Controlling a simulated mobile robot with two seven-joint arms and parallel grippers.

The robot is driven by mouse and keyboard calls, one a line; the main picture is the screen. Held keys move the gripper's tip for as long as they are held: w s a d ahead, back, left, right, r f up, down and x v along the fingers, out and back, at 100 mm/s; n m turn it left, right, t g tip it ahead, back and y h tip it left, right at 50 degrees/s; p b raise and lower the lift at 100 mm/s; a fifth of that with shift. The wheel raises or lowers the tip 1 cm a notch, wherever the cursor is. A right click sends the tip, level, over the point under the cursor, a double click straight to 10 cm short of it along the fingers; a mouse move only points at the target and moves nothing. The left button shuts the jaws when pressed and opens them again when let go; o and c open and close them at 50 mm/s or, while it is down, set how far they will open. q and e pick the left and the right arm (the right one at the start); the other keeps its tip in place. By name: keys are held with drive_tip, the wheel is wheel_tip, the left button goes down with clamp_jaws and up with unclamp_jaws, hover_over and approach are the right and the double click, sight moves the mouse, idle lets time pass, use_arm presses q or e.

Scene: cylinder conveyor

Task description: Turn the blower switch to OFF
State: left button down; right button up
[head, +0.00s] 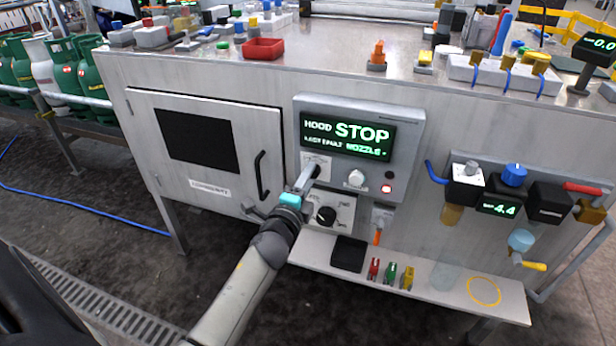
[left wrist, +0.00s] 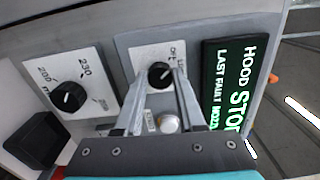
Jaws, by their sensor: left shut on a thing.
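The blower switch appears to be the black knob (left wrist: 160,73) on a small white plate (left wrist: 145,53) in the left wrist view. "OFF" is printed beside it, with another label partly hidden. My left gripper (left wrist: 161,84) has its two fingers on either side of this knob, shut on it. In the head view my left gripper (head: 304,179) reaches the control box just below the display, and its fingers mostly cover the knob. The knob's exact pointer direction is hard to read. My right gripper is not in view.
A green-lit display (head: 347,136) reads "HOOD STOP". A white knob (head: 356,178) and a red lamp (head: 386,189) sit right of my gripper. A black temperature dial (head: 326,215) is just below. A cabinet door handle (head: 262,175) stands out to the left.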

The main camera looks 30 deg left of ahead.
use_arm(q)
drive_tip(key=shift+n, duration=0.5)
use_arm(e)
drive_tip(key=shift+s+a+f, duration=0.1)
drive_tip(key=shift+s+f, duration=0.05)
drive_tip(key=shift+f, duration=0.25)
use_arm(q)
drive_tip(key=c, duration=0.5)
unclamp_jaws()
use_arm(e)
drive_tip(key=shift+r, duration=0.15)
use_arm(q)
drive_tip(key=p+v, duration=0.3)
drive_tip(key=v, duration=1.2)
drive_tip(key=shift+s, duration=0.2)
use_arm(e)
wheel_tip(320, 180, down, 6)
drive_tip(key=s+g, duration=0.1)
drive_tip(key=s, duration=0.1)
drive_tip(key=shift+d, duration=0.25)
